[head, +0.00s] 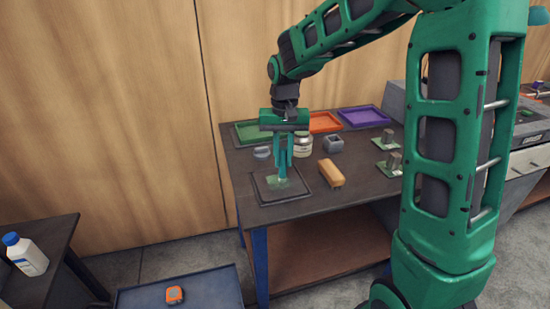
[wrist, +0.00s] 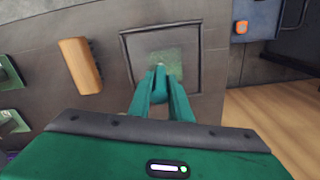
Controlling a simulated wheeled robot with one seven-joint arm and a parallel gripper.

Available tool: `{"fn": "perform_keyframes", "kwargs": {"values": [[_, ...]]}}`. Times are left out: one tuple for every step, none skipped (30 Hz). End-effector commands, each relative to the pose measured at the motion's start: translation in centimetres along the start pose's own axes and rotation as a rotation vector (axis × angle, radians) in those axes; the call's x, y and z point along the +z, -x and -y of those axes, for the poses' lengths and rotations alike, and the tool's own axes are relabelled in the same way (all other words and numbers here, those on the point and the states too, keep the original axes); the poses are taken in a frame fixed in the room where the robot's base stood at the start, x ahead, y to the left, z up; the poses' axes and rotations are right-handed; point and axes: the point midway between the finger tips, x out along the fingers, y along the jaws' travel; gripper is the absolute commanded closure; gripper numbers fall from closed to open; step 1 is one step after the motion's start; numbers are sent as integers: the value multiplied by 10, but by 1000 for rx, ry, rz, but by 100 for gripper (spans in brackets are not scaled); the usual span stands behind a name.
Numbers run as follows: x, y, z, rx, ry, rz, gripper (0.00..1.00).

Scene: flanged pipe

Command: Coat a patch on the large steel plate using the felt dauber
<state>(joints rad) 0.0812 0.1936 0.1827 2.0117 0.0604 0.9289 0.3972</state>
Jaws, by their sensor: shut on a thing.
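The large steel plate (head: 301,190) is a dark square with a raised rim, lying near the front left of the workbench. In the wrist view the plate (wrist: 190,77) carries a mottled greenish patch (wrist: 165,50) over its middle; the patch also shows in the head view (head: 273,184). My gripper (head: 283,172) points straight down over the plate. Its fingers (wrist: 158,75) are closed together on the felt dauber, which is mostly hidden between them. The dauber's lower end is at or very close to the patch; I cannot tell whether it touches.
Behind stand a jar (head: 303,149), a round grey lid (head: 262,152) and a small grey box (head: 333,143). Green (head: 240,137), orange (head: 324,122) and purple (head: 363,116) trays line the back. Metal pieces on green bases stand right.

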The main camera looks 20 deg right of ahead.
Motion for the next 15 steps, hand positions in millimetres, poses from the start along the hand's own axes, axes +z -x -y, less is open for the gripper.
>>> {"fn": "perform_keyframes", "kwargs": {"values": [[-1, -2, -3, 0, 1, 1, 100], [-2, 0, -4, 0, 2, -1, 100], [-2, 0, -6, 0, 4, 0, 100], [-3, -1, -8, 0, 5, 0, 100], [-3, -1, -9, 0, 7, 0, 100], [-4, -2, -11, 1, 10, 1, 100], [-4, -1, -12, 0, 11, -1, 100], [-5, -1, -14, 0, 13, 0, 100], [-5, -2, -15, 1, 15, 0, 100], [-4, 0, -14, 0, 17, -1, 100], [-3, 2, -14, 0, 17, -1, 100], [-2, 1, -13, 1, 17, 0, 100], [-1, -1, -10, 0, 18, 1, 100], [-1, -2, -8, 1, 18, 1, 100], [0, -2, -6, 1, 16, 1, 100]]}}
